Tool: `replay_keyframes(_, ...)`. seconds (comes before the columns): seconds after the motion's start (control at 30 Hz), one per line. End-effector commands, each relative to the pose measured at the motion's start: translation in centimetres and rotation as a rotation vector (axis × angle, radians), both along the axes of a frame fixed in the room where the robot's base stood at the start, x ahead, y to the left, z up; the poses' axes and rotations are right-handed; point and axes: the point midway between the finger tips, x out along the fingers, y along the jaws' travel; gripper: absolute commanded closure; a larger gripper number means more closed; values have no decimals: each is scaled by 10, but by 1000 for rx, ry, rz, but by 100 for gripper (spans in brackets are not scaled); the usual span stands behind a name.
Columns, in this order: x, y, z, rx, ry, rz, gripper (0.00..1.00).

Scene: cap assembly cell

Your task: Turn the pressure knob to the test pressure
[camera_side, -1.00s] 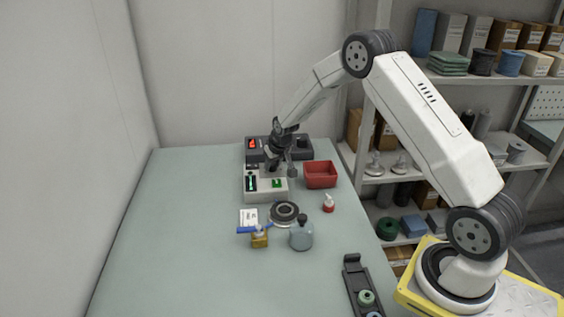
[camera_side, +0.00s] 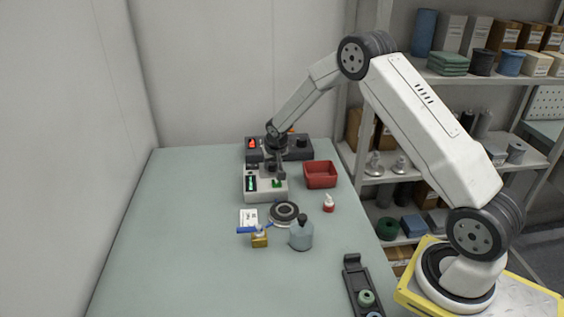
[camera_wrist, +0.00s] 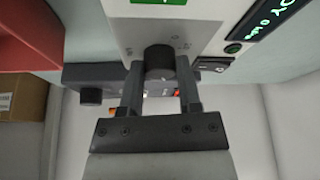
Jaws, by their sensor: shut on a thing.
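The pressure knob (camera_wrist: 160,62) is a dark round knob on the front of a pale box-shaped unit. In the wrist view my gripper (camera_wrist: 160,70) has one finger on each side of the knob and is shut on it. The pale unit (camera_side: 252,196) stands on the bench in the side view, with a lit green display strip (camera_side: 251,182) on its left part. In the wrist view the unit's dark display (camera_wrist: 272,18) shows green characters, cut off by the frame edge. In the side view my gripper hides the knob.
A dark unit (camera_side: 300,152) with a red-lit display stands behind. A red bin (camera_side: 320,176) is close on the right. The left bench is clear.

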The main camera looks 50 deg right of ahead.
Motion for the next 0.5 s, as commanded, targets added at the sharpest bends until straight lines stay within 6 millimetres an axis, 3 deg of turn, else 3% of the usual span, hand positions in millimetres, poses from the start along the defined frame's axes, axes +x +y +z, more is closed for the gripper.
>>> replay_keyframes(0.23, 0, 0, 0, 2, 0, -3, 100)
replay_keyframes(0.27, 0, 0, 0, 2, 0, -3, 54)
replay_keyframes(0.3, 0, 0, 0, 2, 0, -3, 41)
replay_keyframes(0.37, 0, 0, 0, 1, 0, -2, 22)
replay_keyframes(0.5, 0, 0, 0, 1, 1, -1, 21)
